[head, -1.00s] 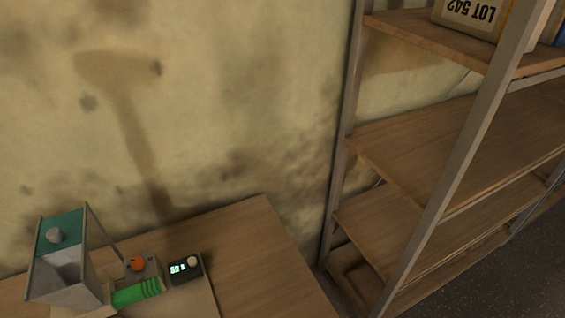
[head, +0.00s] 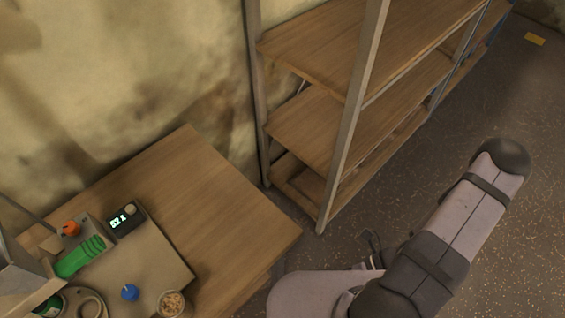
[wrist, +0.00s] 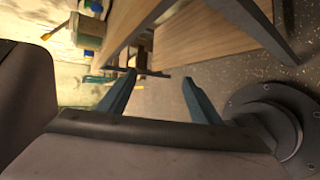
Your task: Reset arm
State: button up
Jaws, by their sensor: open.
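My gripper (wrist: 152,92) shows in the wrist view with its two blue-grey fingers spread apart and nothing between them. My arm (head: 440,240) reaches from the bottom of the head view up to the right, over the dark speckled floor. The gripper itself is not visible in the head view. The bucket elevator device (head: 82,257), with green, orange and blue parts, sits on the wooden table at lower left. It is partly cut off by the picture edge. My arm is apart from it.
The wooden table (head: 215,205) has a bare right half. A small black display box (head: 122,220) and a round cup of grains (head: 172,303) are on its left. A metal-framed wooden shelf (head: 320,125) stands behind. The floor (head: 500,110) at right is open.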

jog(key=w+d+r+n+g+h+p, duration=0.15)
jog(key=w+d+r+n+h, duration=0.55)
jog(key=n, duration=0.9)
jog(key=w+r+n+t+h+p, duration=0.2)
jog(key=w+r+n+t+h, duration=0.2)
jog(key=r+n, duration=0.9)
jog(key=shift+w+a+n+h, duration=0.3)
jog(key=shift+n+h, duration=0.3)
jog(key=shift+n, duration=0.5)
jog(key=shift+c, duration=1.8)
jog(key=shift+o, duration=0.6)
jog(key=o, duration=0.3)
